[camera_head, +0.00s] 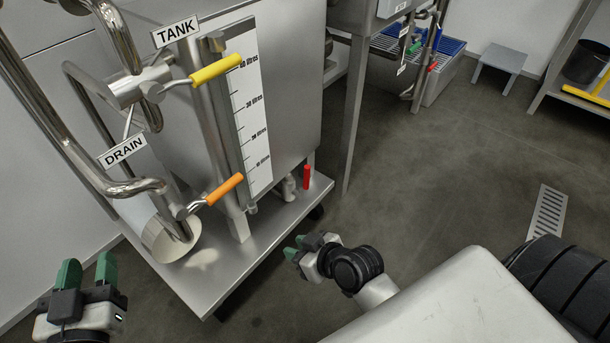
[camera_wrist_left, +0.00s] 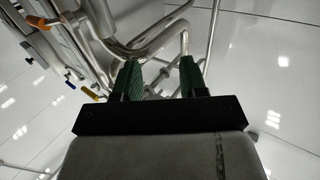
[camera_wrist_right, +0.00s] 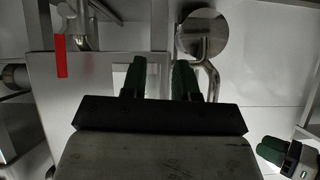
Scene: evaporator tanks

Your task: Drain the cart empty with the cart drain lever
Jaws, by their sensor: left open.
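The cart is a steel tank (camera_head: 285,85) with a litre scale (camera_head: 251,115) on a low wheeled deck (camera_head: 233,269). A red lever (camera_head: 306,177) stands upright low at the tank's right side, by a small valve; no label shows beside it. It also shows in the right wrist view, upper left (camera_wrist_right: 60,56). An orange lever (camera_head: 225,189) is near the DRAIN sign (camera_head: 122,149); a yellow lever (camera_head: 215,69) is near the TANK sign. The liquid level is unclear. My right gripper (camera_head: 295,247) is open and empty, before the deck, apart from the red lever. My left gripper (camera_head: 88,268) is open and empty, lower left.
Bent steel pipes (camera_head: 110,188) rise at the left, ending over a round opening (camera_head: 172,240) at the deck's left. A steel post (camera_head: 354,115) stands right of the cart. A floor grate (camera_head: 547,212) and a stool (camera_head: 501,60) are farther right. The floor between is clear.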

